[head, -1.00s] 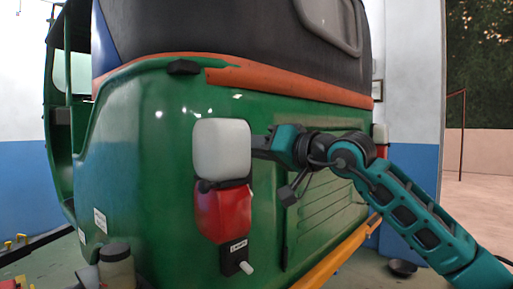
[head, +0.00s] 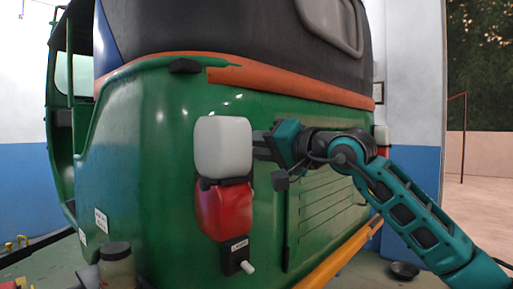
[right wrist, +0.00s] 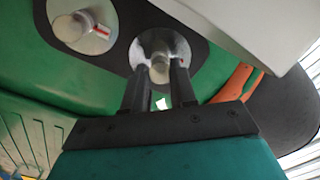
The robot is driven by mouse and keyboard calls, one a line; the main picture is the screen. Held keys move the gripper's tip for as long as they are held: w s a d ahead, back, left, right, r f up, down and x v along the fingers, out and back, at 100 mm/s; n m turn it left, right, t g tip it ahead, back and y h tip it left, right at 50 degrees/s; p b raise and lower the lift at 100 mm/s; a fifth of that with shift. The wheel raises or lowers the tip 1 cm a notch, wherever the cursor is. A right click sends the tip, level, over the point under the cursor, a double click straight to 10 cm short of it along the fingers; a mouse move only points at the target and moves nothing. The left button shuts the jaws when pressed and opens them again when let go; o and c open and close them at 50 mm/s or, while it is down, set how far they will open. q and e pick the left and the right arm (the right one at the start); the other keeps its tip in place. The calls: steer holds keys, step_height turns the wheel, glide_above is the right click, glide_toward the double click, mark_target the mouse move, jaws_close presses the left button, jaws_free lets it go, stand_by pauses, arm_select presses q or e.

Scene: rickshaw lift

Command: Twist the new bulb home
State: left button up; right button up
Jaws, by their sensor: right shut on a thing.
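In the right wrist view a pale bulb (right wrist: 159,71) sits in a round shiny socket on a dark backing plate (right wrist: 200,52). My right gripper (right wrist: 160,80) is shut on it, one finger on each side. In the head view the right gripper (head: 262,147) reaches the lamp from the right, and its fingertips are hidden behind the white lamp housing (head: 223,147). The bulb is hidden there too. A second bulb (right wrist: 72,27) with a red mark beside it sits in another round socket at the wrist view's upper left. My left gripper is not in view.
The green rickshaw body (head: 165,190) fills the middle of the head view. A red lens (head: 225,210) is below the white housing, with a small black box (head: 236,257) under it. A jar (head: 117,265) stands at lower left. A dark bowl (head: 403,270) is on the floor.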

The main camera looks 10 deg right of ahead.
steer(key=shift+m+b, duration=0.4)
steer(key=shift+m, duration=1.7)
